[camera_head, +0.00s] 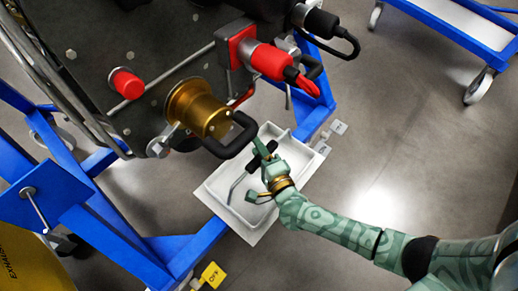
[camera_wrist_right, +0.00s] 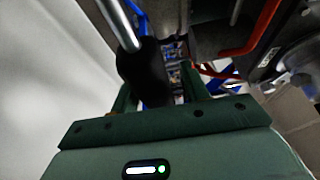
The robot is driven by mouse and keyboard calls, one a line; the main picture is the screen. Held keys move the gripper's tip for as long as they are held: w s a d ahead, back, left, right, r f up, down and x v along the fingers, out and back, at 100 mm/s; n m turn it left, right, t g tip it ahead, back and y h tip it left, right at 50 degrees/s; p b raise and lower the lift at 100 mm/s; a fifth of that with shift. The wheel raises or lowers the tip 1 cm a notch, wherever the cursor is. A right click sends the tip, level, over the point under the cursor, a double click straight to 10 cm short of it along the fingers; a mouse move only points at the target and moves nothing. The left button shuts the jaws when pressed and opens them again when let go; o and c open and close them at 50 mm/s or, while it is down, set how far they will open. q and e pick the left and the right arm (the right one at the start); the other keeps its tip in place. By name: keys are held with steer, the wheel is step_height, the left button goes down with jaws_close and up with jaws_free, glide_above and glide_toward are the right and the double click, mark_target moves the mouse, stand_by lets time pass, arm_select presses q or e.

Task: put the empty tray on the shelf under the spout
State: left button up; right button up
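A white tray (camera_head: 218,188) sits low beside the blue stand, on a pale flat plate, below and right of a brass fitting (camera_head: 200,106) with a black bent pipe end (camera_head: 232,140). The tray is not empty: a tool with a black handle and bent metal shaft (camera_head: 237,184) lies in it. My right gripper (camera_head: 256,170) is over the tray, its fingers spread at the tool. In the right wrist view the black handle (camera_wrist_right: 143,72) is between the fingers, with a gap showing on its right. My left gripper is out of view.
The dark turbine body (camera_head: 110,50) with red fittings (camera_head: 268,62) overhangs the tray's left and back. Blue stand beams (camera_head: 185,250) run along its left. A blue cart (camera_head: 455,25) stands at the upper right. Grey floor (camera_head: 400,130) to the right is clear.

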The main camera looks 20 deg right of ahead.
steer(key=shift+o, duration=0.8)
steer(key=s+p, duration=0.2)
steer(key=s, duration=0.5)
steer(key=shift+d, duration=0.2)
